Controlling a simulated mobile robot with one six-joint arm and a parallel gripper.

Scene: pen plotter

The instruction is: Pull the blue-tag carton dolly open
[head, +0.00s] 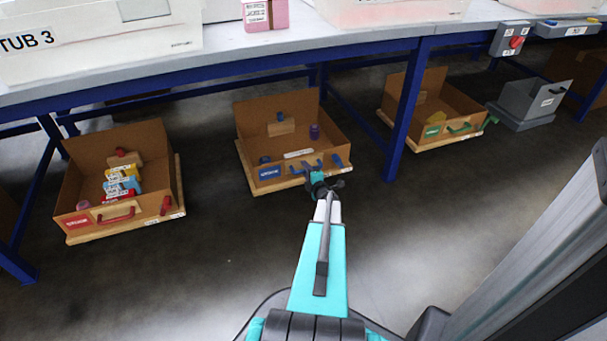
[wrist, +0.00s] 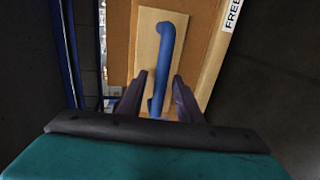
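The blue-tag carton dolly (head: 245,160) is an open brown carton on a wooden base, under the table in the middle of the head view. In the wrist view my gripper (wrist: 160,95) is open, with dark fingers apart on either side of the blue handle (wrist: 166,45). The handle sits on a pale wooden plate (wrist: 146,45). Contact with the fingers cannot be told.
A red-tag carton dolly (head: 85,170) stands to the left and a green-tag one (head: 390,105) to the right. A blue table leg (head: 404,115) stands between the middle and right dollies. A grey bin (head: 528,103) is at far right. Floor (head: 225,235) in front is clear.

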